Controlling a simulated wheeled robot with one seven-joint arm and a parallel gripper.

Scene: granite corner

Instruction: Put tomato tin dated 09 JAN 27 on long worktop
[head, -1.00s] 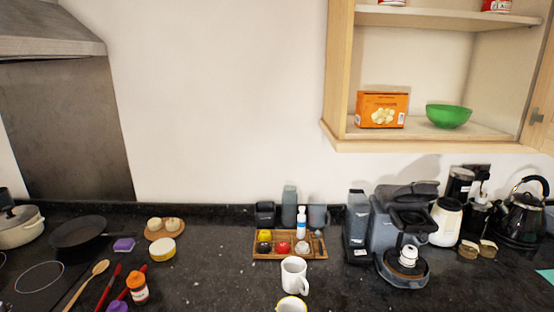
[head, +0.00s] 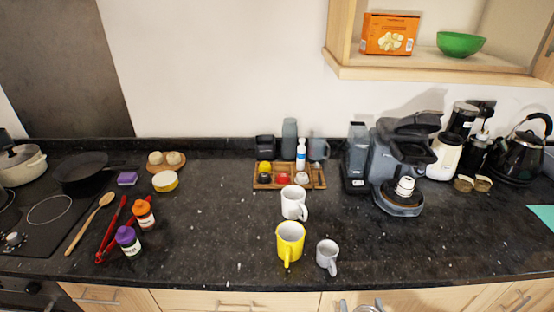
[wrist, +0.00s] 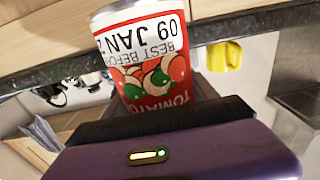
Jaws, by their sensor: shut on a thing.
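A red and white tomato tin (wrist: 150,55) fills the middle of the wrist view. Its label appears upside down and reads TOMATO and BEST BEFORE 09 JAN 2, with the last digit out of sight. My gripper (wrist: 165,112), with its purple body, is shut on this tin. The long worktop (head: 215,225) is dark speckled granite and runs across the head view.
White mug (head: 293,203), yellow mug (head: 290,242) and grey mug (head: 327,258) stand mid-worktop. Jars, spoon and pan are left; wooden tray (head: 288,185) behind; coffee machine (head: 400,165) and kettle (head: 520,153) right. Bare granite lies left of the mugs and at front right.

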